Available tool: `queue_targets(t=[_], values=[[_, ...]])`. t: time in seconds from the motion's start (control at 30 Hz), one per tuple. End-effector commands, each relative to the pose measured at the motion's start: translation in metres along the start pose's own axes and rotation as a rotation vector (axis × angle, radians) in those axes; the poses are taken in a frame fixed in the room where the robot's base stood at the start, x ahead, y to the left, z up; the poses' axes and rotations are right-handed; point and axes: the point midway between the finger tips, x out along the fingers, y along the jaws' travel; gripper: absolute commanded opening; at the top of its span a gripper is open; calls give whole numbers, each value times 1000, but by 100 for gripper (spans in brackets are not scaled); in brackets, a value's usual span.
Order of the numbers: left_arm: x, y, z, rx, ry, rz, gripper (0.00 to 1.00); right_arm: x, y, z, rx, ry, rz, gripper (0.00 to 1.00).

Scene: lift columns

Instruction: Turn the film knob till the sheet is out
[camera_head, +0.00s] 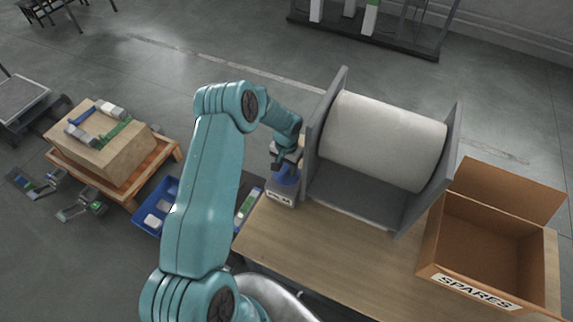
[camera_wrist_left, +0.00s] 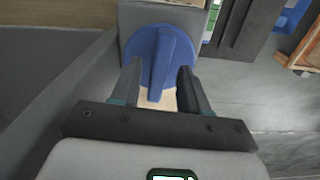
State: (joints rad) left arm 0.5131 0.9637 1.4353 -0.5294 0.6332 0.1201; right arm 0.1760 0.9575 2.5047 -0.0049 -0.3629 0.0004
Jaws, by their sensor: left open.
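The film knob (camera_wrist_left: 160,62) is a blue disc with a raised grip bar, in the middle of the left wrist view. In the head view the blue knob (camera_head: 286,176) sits at the left side of the film roll stand, partly hidden by my gripper. My left gripper (camera_wrist_left: 158,88) is open, its two fingers either side of the knob's bar; I cannot tell whether they touch it. It also shows in the head view (camera_head: 284,158). A big white film roll (camera_head: 383,143) lies between two grey side plates (camera_head: 324,135). I see no separate sheet sticking out. My right gripper is not in view.
An open cardboard box marked SPARES (camera_head: 488,245) stands right of the roll on the wooden table (camera_head: 318,250). A blue bin (camera_head: 157,207) and a carton (camera_head: 101,140) on a pallet are at the left. The table's front strip is clear.

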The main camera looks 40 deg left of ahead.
Motion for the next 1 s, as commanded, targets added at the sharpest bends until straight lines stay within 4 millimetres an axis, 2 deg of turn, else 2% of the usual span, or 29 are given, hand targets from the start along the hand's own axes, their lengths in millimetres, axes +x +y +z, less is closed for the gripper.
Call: queue_targets(t=[0.1,0.17,0.23,0.27,0.67,1.0], values=[[0,0,0,0,0,0,45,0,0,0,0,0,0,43],[0,0,0,0,0,0,28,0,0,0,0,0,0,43],[0,0,0,0,0,0,6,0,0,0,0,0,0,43],[0,0,0,0,0,0,0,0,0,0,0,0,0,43],[2,0,0,48,-1,0,0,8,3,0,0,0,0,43],[4,0,0,293,0,-1,0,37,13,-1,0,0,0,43]])
